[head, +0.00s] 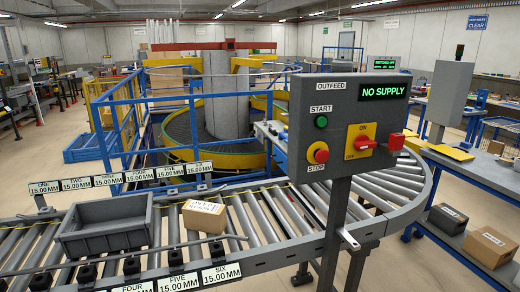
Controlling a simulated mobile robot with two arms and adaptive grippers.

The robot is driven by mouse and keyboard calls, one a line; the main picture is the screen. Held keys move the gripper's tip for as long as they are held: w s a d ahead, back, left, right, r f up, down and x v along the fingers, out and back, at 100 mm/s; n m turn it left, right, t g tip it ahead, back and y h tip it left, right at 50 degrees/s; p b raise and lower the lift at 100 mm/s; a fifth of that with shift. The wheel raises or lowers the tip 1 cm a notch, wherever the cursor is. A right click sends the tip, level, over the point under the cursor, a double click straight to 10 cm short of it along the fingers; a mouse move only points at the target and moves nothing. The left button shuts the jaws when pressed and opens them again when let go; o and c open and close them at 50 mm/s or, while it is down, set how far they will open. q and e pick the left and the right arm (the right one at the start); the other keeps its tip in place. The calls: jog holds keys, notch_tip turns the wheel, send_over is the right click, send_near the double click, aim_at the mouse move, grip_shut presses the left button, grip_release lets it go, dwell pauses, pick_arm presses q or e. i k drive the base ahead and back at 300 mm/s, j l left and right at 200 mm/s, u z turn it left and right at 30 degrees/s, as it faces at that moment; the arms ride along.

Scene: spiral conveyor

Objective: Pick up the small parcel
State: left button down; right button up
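In the head view, a small brown cardboard parcel (205,215) with a white printed label on top sits on the roller conveyor (265,222). It is just right of an empty grey tote (108,232) and stands apart from it. Neither of my grippers is in view.
A grey control panel (340,130) reading "NO SUPPLY" stands on a post at the conveyor's near side, right of the parcel. Numbered guide plates (168,172) line both conveyor edges. Boxes (486,245) lie on a blue-framed bench at right. A spiral conveyor (215,125) stands behind.

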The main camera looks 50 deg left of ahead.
aim_at(198, 216)
jog(key=u, duration=2)
jog(key=i+j+z, duration=0.2)
jog(key=i, duration=0.25)
jog(key=i+j+z, duration=0.2)
jog(key=i, duration=0.2)
